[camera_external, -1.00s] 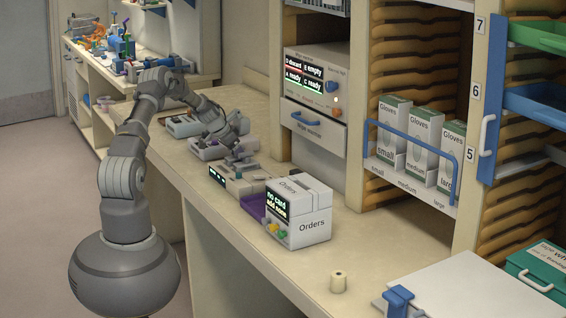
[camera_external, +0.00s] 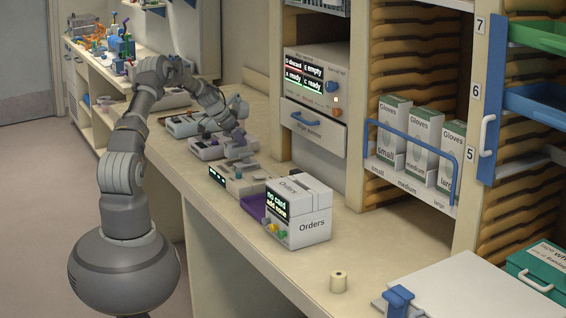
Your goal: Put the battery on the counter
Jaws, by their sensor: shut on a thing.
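My gripper (camera_external: 238,146) is above the back part of a pale device with a lit display (camera_external: 236,179) on the counter (camera_external: 352,238). It is shut on a small grey thing (camera_external: 240,153), which I take to be the battery. The fingers and arm partly hide it, and it is too small to make out in detail. It looks a little above the device, but I cannot tell the exact gap.
More pale devices (camera_external: 206,148) stand in a row behind. A white Orders box (camera_external: 300,222) and a purple tray (camera_external: 254,205) are in front. A small cream roll (camera_external: 338,281) stands nearer. The counter between the Orders box and the shelves is clear.

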